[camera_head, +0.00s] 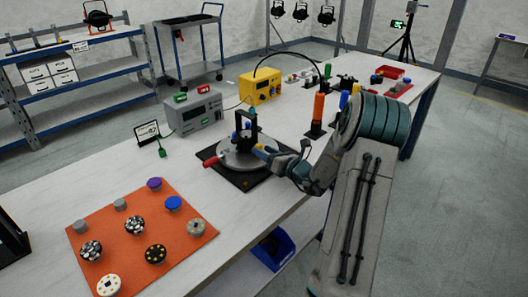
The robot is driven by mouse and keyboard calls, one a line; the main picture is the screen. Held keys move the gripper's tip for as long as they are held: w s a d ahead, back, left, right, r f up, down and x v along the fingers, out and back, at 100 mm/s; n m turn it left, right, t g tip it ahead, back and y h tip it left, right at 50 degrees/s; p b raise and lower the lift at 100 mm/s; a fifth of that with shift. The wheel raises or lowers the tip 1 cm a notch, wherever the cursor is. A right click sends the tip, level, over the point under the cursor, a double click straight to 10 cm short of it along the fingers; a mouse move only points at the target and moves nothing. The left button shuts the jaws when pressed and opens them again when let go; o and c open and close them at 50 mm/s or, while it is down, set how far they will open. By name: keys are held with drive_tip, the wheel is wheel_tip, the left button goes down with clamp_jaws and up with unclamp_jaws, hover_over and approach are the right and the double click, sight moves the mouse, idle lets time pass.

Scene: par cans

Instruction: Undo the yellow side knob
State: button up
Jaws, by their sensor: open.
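A round grey plate (236,160) sits on a black square base (244,180) on the long white table. A dark upright fixture (246,128) stands on the plate, with a red handle (210,161) sticking out at the left. A small yellow spot, seemingly the yellow side knob (260,147), shows at the fixture's right side, partly hidden by my gripper. My gripper (270,153) reaches in from the right, its open fingers close to this knob. I cannot tell whether they touch it or stand around it.
An orange mat (118,232) with several round knobs lies at the front left. A grey meter box (194,112) and a yellow box (260,86) stand behind the fixture. An orange-and-black upright tool (318,112) stands near my arm. A blue bin (272,249) is below the table edge.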

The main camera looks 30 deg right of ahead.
drive_tip(key=shift+w+a, duration=0.1)
drive_tip(key=shift+w, duration=0.2)
drive_tip(key=c, duration=1)
drive_tip(key=shift+f+n+b, duration=0.1)
drive_tip(key=shift+n+b, duration=0.2)
drive_tip(key=shift+b, duration=0.1)
